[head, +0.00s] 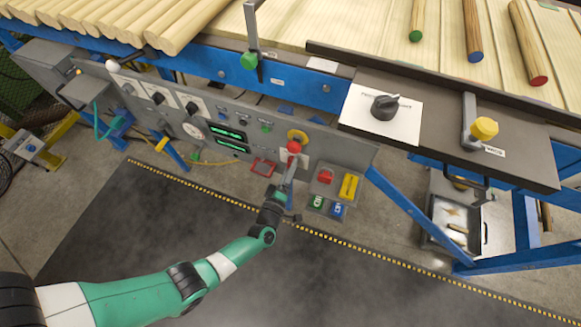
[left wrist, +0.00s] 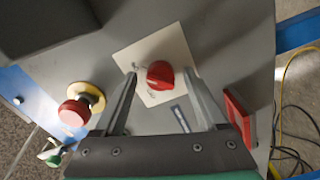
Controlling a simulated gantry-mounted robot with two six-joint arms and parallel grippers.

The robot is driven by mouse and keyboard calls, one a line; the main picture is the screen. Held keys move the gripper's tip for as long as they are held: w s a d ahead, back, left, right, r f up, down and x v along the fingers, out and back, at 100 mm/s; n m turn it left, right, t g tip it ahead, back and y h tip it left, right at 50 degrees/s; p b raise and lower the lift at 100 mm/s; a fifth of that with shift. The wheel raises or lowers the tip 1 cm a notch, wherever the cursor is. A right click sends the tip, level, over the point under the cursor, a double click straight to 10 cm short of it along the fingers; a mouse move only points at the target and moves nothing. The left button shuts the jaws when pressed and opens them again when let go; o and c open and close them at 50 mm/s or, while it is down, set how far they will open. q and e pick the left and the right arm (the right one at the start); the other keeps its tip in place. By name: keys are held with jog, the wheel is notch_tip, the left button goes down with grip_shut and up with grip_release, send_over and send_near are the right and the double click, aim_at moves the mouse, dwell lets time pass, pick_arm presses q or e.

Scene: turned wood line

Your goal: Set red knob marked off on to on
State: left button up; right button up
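The red knob (left wrist: 160,74) sits on a white square plate (left wrist: 177,50) on the grey panel in the left wrist view. Markings on the plate are too small to read. My left gripper (head: 290,168) is at the panel in the head view, where it largely hides the knob; the plate (head: 302,153) shows beside it. In the left wrist view the two fingers of my left gripper (left wrist: 160,78) are open, one on each side of the knob, with a small gap on both sides. My right gripper is in neither view.
A red mushroom button on a yellow disc (left wrist: 75,111) sits close to the left finger. A red block (left wrist: 239,117) stands right of the other finger. A black dial (head: 384,106) and a yellow-knobbed lever (head: 484,129) are farther right. The dark floor mat (head: 210,225) is clear.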

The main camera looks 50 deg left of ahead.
pick_arm(q)
jog(key=p+v, duration=0.4)
jog(key=v, duration=0.7)
jog(key=shift+s+d, duration=0.2)
jog(key=shift+s, duration=0.1)
